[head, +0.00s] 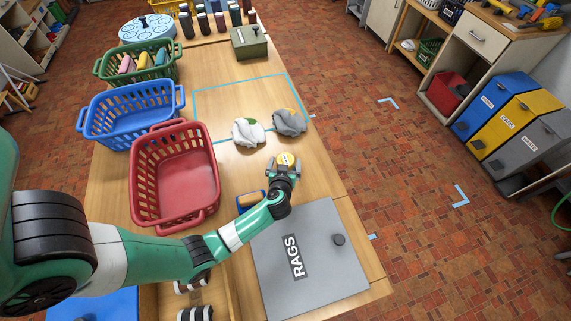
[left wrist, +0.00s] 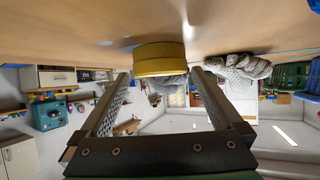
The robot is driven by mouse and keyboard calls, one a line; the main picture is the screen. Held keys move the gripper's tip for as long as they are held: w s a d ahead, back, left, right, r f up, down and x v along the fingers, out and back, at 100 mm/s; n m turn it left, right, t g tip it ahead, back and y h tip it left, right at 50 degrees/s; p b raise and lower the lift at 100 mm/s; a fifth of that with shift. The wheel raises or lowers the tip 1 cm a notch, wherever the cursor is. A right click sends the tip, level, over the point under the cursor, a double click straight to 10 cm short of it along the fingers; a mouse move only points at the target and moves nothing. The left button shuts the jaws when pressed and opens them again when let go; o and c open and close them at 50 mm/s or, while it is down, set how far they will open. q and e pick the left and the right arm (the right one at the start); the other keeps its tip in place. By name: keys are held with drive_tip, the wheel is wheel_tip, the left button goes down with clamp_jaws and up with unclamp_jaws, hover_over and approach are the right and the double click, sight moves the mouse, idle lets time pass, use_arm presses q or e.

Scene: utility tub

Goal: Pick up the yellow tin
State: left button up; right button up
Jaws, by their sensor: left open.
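The yellow tin (head: 286,159) is a short round tin with a pale label on top, standing on the wooden table. In the left wrist view the tin (left wrist: 159,59) shows its yellow side between the fingertips. My left gripper (head: 284,166) is open at the tin, with its fingers to either side; it also shows in the left wrist view (left wrist: 162,75). I cannot tell whether a finger touches the tin. My right gripper is not in view.
Two crumpled rags, a white one (head: 248,132) and a grey one (head: 289,122), lie just beyond the tin. A red basket (head: 174,219) stands to the left. A grey lid marked RAGS (head: 322,270) lies nearer me. The table's right edge is close.

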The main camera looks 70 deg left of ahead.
sight(285, 159)
use_arm(q)
drive_tip(key=b+x, duration=0.1)
drive_tip(key=x, duration=0.2)
drive_tip(key=shift+f, duration=0.25)
drive_tip(key=shift+w+a, duration=0.1)
drive_tip(key=shift+a, duration=0.15)
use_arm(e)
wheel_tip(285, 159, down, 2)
use_arm(q)
drive_tip(key=shift+r, duration=0.1)
drive_tip(key=c, duration=1.2)
drive_tip(key=shift+r, duration=0.1)
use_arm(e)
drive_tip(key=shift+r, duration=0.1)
